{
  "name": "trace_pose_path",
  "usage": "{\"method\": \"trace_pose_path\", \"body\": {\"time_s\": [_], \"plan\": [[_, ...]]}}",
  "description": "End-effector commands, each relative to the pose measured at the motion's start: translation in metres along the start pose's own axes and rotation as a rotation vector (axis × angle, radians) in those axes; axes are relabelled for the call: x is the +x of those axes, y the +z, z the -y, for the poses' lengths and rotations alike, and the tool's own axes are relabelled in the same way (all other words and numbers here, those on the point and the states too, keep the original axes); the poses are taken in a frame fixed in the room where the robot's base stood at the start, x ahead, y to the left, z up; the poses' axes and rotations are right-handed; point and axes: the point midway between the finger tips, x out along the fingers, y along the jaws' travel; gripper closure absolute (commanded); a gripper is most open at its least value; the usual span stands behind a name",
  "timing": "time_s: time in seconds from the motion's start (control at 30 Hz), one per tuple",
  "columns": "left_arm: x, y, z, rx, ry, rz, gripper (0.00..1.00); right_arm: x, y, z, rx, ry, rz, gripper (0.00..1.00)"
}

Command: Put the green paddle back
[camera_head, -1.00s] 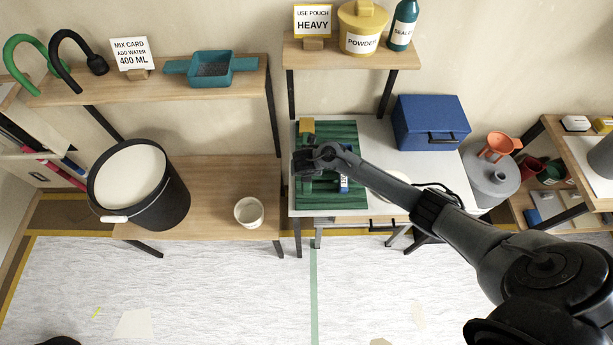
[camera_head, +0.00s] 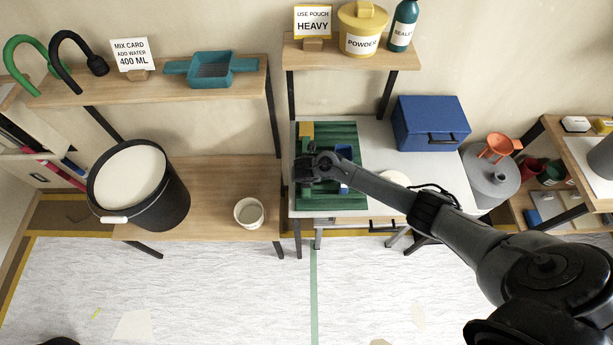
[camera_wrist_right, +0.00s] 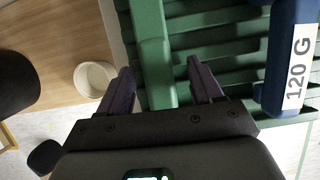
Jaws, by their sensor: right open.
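In the right wrist view a green bar (camera_wrist_right: 152,50), which looks like the green paddle, lies between the two fingers of my open right gripper (camera_wrist_right: 162,88). There is a gap on its right side; I cannot tell whether the left finger touches it. Green slats (camera_wrist_right: 225,40) lie behind and to its right. In the head view my right gripper (camera_head: 304,170) is over the left part of the green slatted rack (camera_head: 350,202) on the white table. My wrist hides the green paddle there. My left gripper is out of view.
A blue piece labelled 120 G (camera_wrist_right: 285,60) stands right of my gripper, and a yellow block (camera_head: 306,131) at the rack's back left. A white cup (camera_head: 249,212) and black bucket (camera_head: 175,200) are to the left. A blue box (camera_head: 432,122) stands back right.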

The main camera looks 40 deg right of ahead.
Motion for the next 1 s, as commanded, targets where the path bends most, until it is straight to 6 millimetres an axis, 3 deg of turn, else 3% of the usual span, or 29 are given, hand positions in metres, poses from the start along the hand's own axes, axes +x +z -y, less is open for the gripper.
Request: {"method": "trace_pose_path", "body": {"time_s": [0.27, 0.7, 1.0], "plan": [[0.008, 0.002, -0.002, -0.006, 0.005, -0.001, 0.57, 0.005, -0.003, 0.0, 0.001, 0.002, 0.0, 0.35], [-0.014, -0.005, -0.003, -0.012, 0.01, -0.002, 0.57, -0.075, -0.002, 0.0, 0.0, 0.004, 0.0, 0.35], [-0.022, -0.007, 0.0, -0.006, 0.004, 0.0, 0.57, -0.103, -0.002, 0.001, 0.002, 0.002, 0.0, 0.35]]}}
